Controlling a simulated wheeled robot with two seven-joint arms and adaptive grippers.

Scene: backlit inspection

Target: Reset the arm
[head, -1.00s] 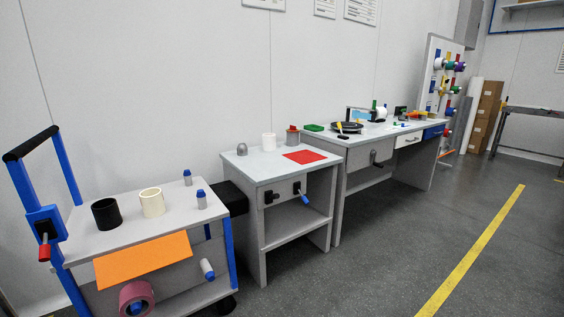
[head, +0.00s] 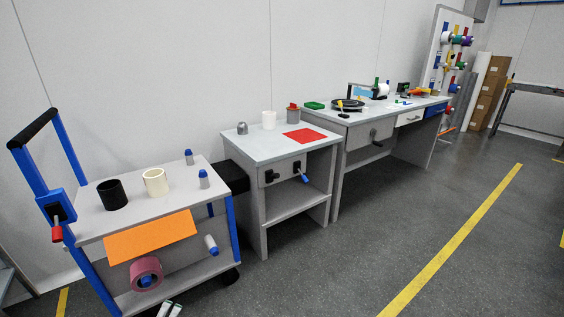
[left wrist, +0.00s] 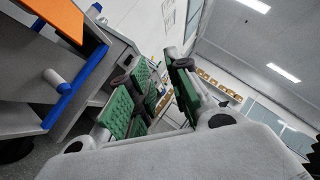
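My left gripper (head: 170,310) shows only as two pale fingertips at the bottom edge of the head view, in front of the cart's lower shelf. In the left wrist view its green-padded fingers (left wrist: 164,92) stand apart with a gap between them. Nothing is held in that gap. The rest of the left arm is out of the head view. My right gripper is in neither view.
A blue-framed cart (head: 135,212) with an orange sheet (head: 150,237) and a pink tape roll (head: 146,274) stands close at left. A small grey table (head: 262,148) and a long workbench (head: 385,118) stand along the wall. The floor (head: 350,255) at right is clear.

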